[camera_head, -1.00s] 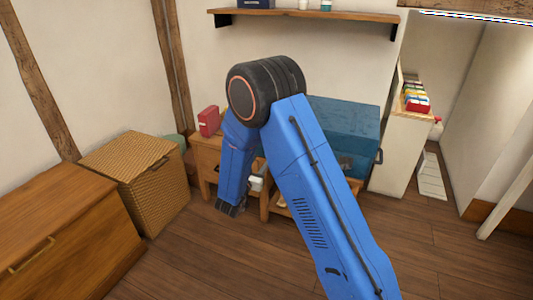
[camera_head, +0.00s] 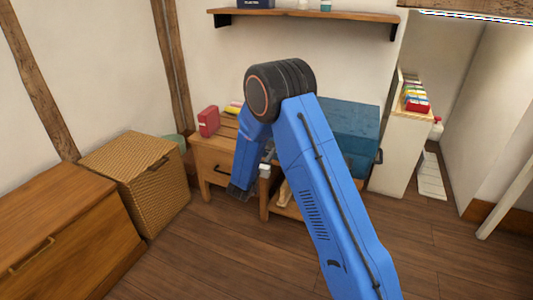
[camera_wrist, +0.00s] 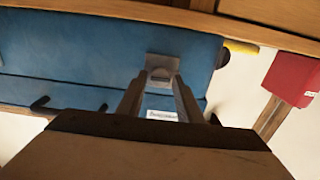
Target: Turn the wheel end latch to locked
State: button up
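The blue case (camera_head: 345,130) lies on a wooden bench behind my arm, which hides its left part. In the wrist view the blue case (camera_wrist: 80,50) fills the upper left and middle. A grey metal latch (camera_wrist: 160,64) is on its face, with a small raised part between my fingertips. My gripper (camera_wrist: 159,82) has its two fingers apart, one on each side of that part. I cannot tell whether they touch it. A small white label (camera_wrist: 162,115) shows between the fingers; its text is unreadable. In the head view my arm hides the latch.
A red box (camera_head: 208,121) stands on the wooden bench (camera_head: 207,158) left of my arm. It also shows in the wrist view (camera_wrist: 294,78). A wicker basket (camera_head: 150,180) and wooden chest (camera_head: 60,235) are at left. A white cabinet (camera_head: 399,155) stands right.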

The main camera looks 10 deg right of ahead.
jog(key=c, duration=0.6)
jog(key=shift+m, duration=0.4)
jog(key=m, duration=0.3)
jog(key=shift+m, duration=0.3)
jog(key=m, duration=0.3)
jog(key=shift+m, duration=0.3)
jog(key=m, duration=0.5)
jog(key=shift+s+d+f, duration=0.1)
jog(key=shift+f, duration=0.05)
jog(key=shift+f+m, duration=0.1)
jog(key=shift+m, duration=2.4)
